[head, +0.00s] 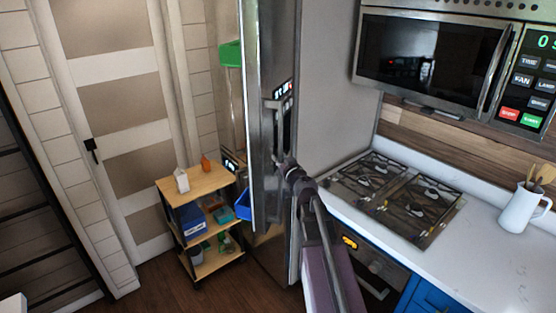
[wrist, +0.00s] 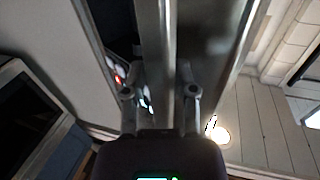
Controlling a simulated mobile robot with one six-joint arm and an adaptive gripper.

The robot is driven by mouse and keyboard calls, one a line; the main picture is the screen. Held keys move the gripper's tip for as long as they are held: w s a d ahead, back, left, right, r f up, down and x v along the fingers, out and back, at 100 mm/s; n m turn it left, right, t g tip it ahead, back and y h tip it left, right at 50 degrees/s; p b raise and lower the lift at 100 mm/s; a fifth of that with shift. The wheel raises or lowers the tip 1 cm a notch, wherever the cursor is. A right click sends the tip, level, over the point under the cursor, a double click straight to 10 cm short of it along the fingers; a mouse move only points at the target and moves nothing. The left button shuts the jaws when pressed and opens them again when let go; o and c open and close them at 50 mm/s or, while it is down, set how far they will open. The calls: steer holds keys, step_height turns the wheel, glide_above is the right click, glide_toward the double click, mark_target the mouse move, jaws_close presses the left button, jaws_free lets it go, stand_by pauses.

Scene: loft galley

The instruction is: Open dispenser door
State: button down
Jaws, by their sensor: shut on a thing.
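The dispenser door (head: 257,60) is a tall steel fridge door with a dark dispenser recess in its face. It stands swung out from the fridge, seen nearly edge-on in the head view, with green and blue bins showing on its left side. My gripper (head: 287,172) is at the door's front side, below the dispenser. In the wrist view my gripper (wrist: 160,88) has one finger on each side of a vertical steel bar (wrist: 154,40), which looks like the door handle, and is shut on it. The exact contact is partly hidden in the head view.
A wooden shelf cart (head: 190,185) stands left of the door, close to its blue bin (head: 243,205). A panelled room door (head: 120,130) is behind. The stove (head: 392,195), counter (head: 490,260) and white jug (head: 522,208) are at right. Floor is open at lower left.

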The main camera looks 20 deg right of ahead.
steer(key=shift+c, duration=2)
jaws_free()
steer(key=shift+s, duration=0.1)
steer(key=s, duration=0.7)
steer(key=shift+s, duration=0.15)
